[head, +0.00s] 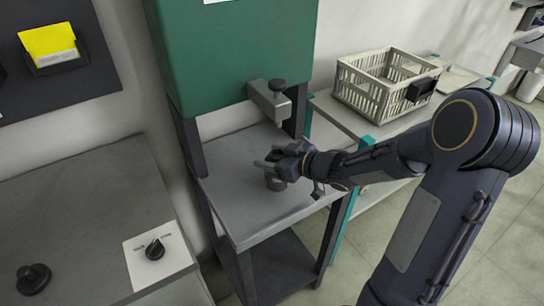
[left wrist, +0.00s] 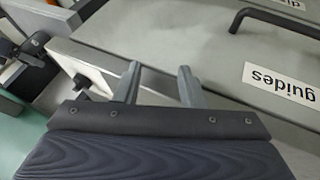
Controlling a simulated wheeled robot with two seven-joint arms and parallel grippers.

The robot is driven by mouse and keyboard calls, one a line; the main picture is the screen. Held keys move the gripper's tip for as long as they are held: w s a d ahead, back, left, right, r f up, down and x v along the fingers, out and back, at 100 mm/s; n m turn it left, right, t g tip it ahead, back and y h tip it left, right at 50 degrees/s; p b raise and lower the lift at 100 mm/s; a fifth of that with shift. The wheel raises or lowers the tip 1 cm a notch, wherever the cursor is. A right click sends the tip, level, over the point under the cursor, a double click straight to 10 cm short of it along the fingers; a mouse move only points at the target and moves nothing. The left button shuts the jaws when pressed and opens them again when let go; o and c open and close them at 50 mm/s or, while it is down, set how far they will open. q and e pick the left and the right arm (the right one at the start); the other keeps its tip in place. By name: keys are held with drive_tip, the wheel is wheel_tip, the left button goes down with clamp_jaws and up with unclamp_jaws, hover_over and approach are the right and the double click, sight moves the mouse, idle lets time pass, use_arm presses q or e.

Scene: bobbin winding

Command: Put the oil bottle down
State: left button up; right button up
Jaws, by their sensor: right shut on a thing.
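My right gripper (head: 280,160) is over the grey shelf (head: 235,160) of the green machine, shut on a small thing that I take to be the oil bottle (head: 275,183). Only its short grey lower part shows below the fingers; the fingers hide the rest. It looks upright, at or just above the shelf; I cannot tell whether it touches. My left gripper (left wrist: 160,85) shows only in the left wrist view. Its two fingers are apart with nothing between them, above a grey surface.
A cream basket (head: 365,100) stands on a bench at right. A grey cabinet (head: 80,215) with a dial is at left. The left wrist view shows a "guides" label (left wrist: 282,85) and a dark handle (left wrist: 270,20).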

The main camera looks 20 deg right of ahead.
drive_tip(key=o, duration=1.3)
drive_tip(key=shift+f, duration=0.1)
drive_tip(key=shift+c, duration=0.2)
drive_tip(key=shift+r, duration=0.25)
drive_tip(key=s+d+r+m+t+h+p, duration=0.1)
drive_tip(key=s+d+r+m+h+p, duration=0.25)
drive_tip(key=s+d+r+h, duration=0.55)
drive_tip(key=s+a+f+m+g+y, duration=0.2)
drive_tip(key=s+a+g, duration=0.2)
drive_tip(key=s, duration=0.6)
drive_tip(key=s+a+f+m+g+y+b, duration=0.1)
drive_tip(key=s+a+f+m+g+y, duration=0.1)
drive_tip(key=s+a, duration=0.6)
drive_tip(key=shift+s+a+f+g+y, duration=0.15)
drive_tip(key=shift+s+a+g+y, duration=0.2)
drive_tip(key=shift+s+g+y, duration=0.6)
drive_tip(key=shift+w, duration=0.1)
